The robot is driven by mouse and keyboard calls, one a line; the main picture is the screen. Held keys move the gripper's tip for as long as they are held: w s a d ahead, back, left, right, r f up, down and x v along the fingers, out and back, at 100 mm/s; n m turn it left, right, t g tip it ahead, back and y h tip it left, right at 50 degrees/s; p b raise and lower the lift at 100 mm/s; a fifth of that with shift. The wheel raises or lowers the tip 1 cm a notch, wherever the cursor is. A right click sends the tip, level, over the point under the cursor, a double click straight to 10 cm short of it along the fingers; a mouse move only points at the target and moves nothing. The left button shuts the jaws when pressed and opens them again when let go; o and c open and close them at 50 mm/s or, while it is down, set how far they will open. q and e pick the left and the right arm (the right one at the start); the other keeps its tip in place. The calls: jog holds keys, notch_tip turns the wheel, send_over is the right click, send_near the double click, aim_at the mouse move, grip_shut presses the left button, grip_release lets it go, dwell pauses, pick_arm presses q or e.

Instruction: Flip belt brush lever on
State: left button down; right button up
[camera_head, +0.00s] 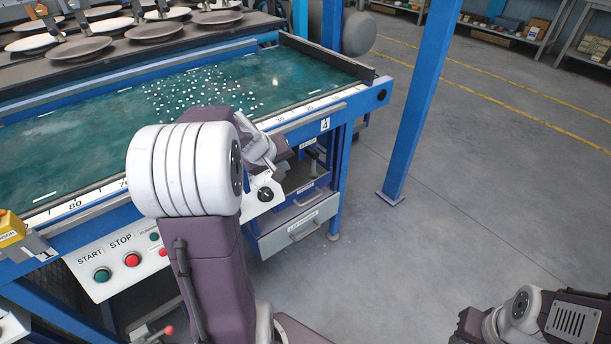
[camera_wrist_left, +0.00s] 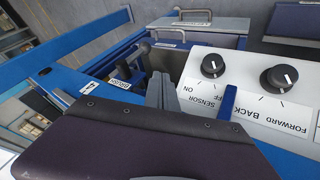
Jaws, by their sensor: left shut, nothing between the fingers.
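The belt brush lever seems to be the slim grey handle at the end of the conveyor frame. In the wrist view the BRUSH label (camera_wrist_left: 118,84) is on the blue frame, and a small grey and dark part that may be the lever (camera_wrist_left: 143,50) stands just beyond it. My left gripper (camera_wrist_left: 162,90) is shut and empty, its fingers beside the label and close to the frame. In the head view my left arm and wrist hide most of that area and the fingertips cannot be made out. My right arm shows at the lower right, without its fingers.
A white control panel with dark knobs (camera_wrist_left: 278,78) is right of the fingers in the wrist view. The head view shows the wet green belt (camera_head: 90,130), START/STOP panel (camera_head: 115,262), drawers (camera_head: 300,228) and a blue post (camera_head: 418,105). Floor to the right is clear.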

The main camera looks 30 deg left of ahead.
pick_arm(q)
jog(key=w+d+f+b, duration=0.1)
jog(key=w+f+b, duration=0.1)
jog(key=w+f, duration=0.6)
jog(key=shift+w+d+b, duration=0.4)
jog(key=shift+w, duration=0.25)
